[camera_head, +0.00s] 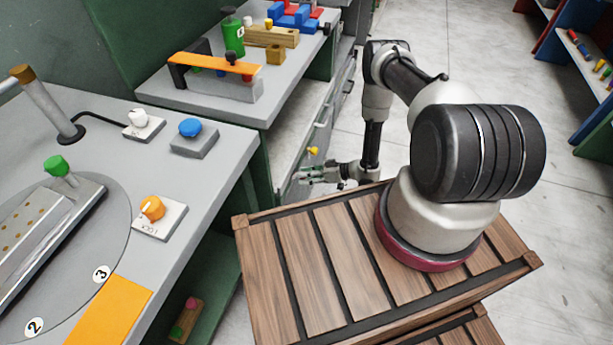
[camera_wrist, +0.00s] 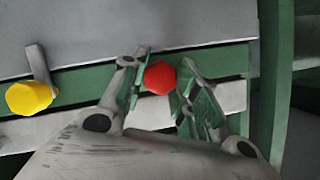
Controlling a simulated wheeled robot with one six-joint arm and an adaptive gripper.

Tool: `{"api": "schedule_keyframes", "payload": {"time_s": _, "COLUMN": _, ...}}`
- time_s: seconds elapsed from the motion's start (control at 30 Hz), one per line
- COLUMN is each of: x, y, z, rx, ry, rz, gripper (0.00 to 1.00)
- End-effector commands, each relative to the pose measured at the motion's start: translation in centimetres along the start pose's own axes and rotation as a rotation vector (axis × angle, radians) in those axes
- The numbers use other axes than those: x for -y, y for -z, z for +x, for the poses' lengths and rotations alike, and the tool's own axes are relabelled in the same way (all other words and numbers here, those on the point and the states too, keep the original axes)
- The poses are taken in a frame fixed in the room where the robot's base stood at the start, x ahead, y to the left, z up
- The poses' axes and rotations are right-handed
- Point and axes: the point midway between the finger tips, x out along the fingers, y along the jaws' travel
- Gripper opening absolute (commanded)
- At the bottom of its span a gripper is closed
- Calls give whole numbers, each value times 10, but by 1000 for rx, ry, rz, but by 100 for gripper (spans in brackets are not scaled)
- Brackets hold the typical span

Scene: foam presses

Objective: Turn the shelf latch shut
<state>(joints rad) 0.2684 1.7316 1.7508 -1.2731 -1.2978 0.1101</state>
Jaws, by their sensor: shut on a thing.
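A red round knob (camera_wrist: 160,75) sits between the two fingers of my gripper (camera_wrist: 161,84) in the wrist view, and the fingers are closed on it. It lies against a green and grey front; its mount is hidden by the knob and fingers. A yellow knob (camera_wrist: 30,97) on a short grey lever is to the left, apart from the gripper. In the head view my gripper (camera_head: 318,176) is low beside the cabinet front, just below the yellow knob (camera_head: 313,152). The red knob cannot be made out there. I cannot tell from a label which knob is the shelf latch.
A grey cabinet front with handles (camera_head: 325,118) runs beside the gripper. A grey bench (camera_head: 225,105) with a green bottle (camera_head: 233,36) and fixtures stands to the left. A green upright (camera_wrist: 272,80) is close right of the fingers. Open floor (camera_head: 560,240) lies to the right.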

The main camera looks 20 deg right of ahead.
Motion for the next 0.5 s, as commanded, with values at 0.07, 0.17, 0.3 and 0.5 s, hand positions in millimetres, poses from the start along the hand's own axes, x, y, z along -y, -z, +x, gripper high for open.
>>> {"api": "schedule_keyframes", "payload": {"time_s": 0.07, "x": -2, "y": -1, "z": -1, "rx": -1, "ry": 25, "rz": 66, "gripper": 6}}
{"api": "schedule_keyframes", "payload": {"time_s": 0.17, "x": -2, "y": -1, "z": -1, "rx": -1, "ry": 61, "rz": 154, "gripper": 6}}
{"api": "schedule_keyframes", "payload": {"time_s": 0.3, "x": -2, "y": -2, "z": -1, "rx": 0, "ry": 113, "rz": 277, "gripper": 6}}
{"api": "schedule_keyframes", "payload": {"time_s": 0.5, "x": -3, "y": -2, "z": 0, "rx": 0, "ry": 186, "rz": 452, "gripper": 6}}
